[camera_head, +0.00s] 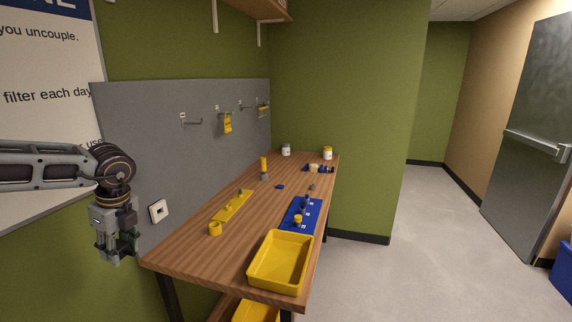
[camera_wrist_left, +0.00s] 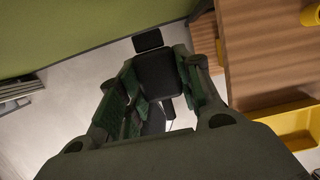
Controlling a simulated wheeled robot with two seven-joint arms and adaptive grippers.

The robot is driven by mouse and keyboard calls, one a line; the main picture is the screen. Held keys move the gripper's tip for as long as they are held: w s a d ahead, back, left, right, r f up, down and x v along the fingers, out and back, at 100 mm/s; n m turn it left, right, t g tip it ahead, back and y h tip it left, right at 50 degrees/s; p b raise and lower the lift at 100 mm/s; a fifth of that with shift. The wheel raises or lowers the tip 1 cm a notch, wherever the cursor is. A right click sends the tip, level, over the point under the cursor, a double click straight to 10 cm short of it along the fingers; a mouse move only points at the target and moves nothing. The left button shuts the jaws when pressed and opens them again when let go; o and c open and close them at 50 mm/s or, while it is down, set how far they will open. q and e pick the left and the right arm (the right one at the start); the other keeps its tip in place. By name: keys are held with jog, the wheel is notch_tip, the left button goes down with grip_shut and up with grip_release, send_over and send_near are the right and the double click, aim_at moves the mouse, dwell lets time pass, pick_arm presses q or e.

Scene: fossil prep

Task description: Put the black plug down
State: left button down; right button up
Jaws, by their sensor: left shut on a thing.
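The black plug (camera_wrist_left: 156,74) sits between the fingers of my left gripper (camera_wrist_left: 158,95) in the left wrist view, with a separate black piece showing just beyond it. In the head view my left gripper (camera_head: 117,252) hangs fingers down at the left, in front of the grey panel and beyond the left end of the workbench. It is shut on the plug, which is mostly hidden by the fingers there. The wooden workbench (camera_head: 185,256) is to the right of the gripper. My right gripper is not in view.
A white wall socket (camera_head: 158,211) is on the grey panel (camera_head: 170,150) beside the gripper. On the bench are a yellow tray (camera_head: 280,262), a blue mat (camera_head: 312,218), a yellow strip (camera_head: 232,206) and a yellow cup (camera_head: 215,229). Bare wood lies along the near left edge.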

pick_arm(q)
jog(key=shift+s+a+r, duration=0.15)
jog(key=shift+s+a, duration=0.15)
jog(key=shift+a, duration=0.05)
jog(key=shift+w+a+m, duration=0.1)
jog(key=shift+a+m, duration=0.2)
jog(key=shift+a, duration=0.35)
jog(key=shift+s+a+m, duration=0.2)
jog(key=shift+a+m, duration=0.1)
jog(key=shift+a, duration=0.3)
jog(key=s+a+f+m+t+h, duration=0.1)
jog(key=s+a+f+m, duration=0.2)
jog(key=a+f+m, duration=0.3)
jog(key=s+a+f+m+t+h+b, duration=0.1)
jog(key=s+a+f+m, duration=0.3)
jog(key=a+f+m, duration=0.2)
jog(key=shift+a, duration=0.2)
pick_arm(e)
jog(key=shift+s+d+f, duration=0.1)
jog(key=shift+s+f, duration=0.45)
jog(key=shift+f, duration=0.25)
pick_arm(q)
jog(key=shift+f+m, duration=0.4)
jog(key=shift+f, duration=0.05)
jog(key=shift+s+d+f+m+h, duration=0.1)
jog(key=shift+f+m+h, duration=0.15)
jog(key=shift+m+h, duration=0.05)
